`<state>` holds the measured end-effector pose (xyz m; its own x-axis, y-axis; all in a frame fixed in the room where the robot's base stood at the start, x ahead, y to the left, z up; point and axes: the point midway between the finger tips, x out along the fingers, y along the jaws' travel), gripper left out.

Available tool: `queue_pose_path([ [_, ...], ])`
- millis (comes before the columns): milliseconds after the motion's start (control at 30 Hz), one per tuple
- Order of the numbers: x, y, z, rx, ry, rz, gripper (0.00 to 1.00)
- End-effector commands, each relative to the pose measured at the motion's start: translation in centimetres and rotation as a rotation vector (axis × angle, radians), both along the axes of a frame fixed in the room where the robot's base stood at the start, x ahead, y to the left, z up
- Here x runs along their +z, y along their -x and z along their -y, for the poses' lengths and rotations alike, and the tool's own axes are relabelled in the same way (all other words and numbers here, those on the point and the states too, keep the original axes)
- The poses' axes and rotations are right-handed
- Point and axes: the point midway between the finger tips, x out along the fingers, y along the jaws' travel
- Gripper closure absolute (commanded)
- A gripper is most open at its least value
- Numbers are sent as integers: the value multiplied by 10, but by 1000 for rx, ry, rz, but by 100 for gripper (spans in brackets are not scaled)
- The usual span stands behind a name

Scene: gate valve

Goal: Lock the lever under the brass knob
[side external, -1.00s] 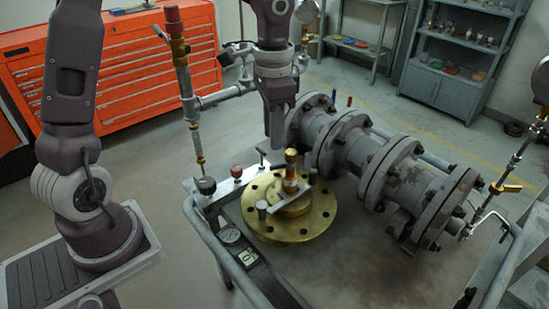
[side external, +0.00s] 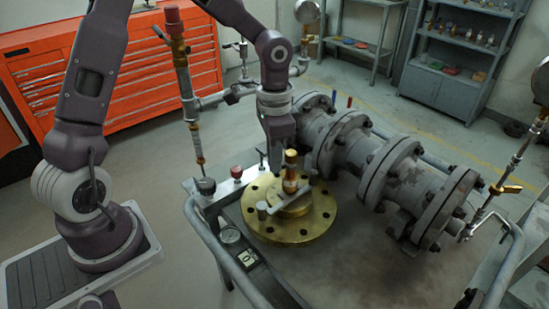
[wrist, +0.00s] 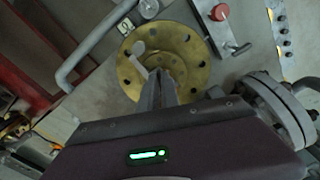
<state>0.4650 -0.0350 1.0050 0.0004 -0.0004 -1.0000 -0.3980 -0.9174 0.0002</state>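The brass knob (side external: 290,170) stands upright at the centre of a round brass flange (side external: 318,222). The grey lever (side external: 278,200) lies across the hub under the knob, with a stubby peg at its near left end. In the wrist view the lever (wrist: 139,57) shows left of my fingers, and the knob is hidden behind them. My gripper (side external: 275,168) points down just behind and left of the knob; contact cannot be told. In the wrist view my gripper's fingers (wrist: 161,75) look close together, with nothing visibly held.
A red button (side external: 237,172) and a small T-handle (side external: 262,158) stand behind the flange. Large flanged grey pipework (side external: 365,155) lies close on the right. The cart top in front is clear.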

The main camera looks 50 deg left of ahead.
Motion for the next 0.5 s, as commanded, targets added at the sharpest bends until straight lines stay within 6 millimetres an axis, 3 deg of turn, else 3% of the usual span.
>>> queue_pose_path([
  [500, 0, -3, -5, -148, -1, 0, 100],
])
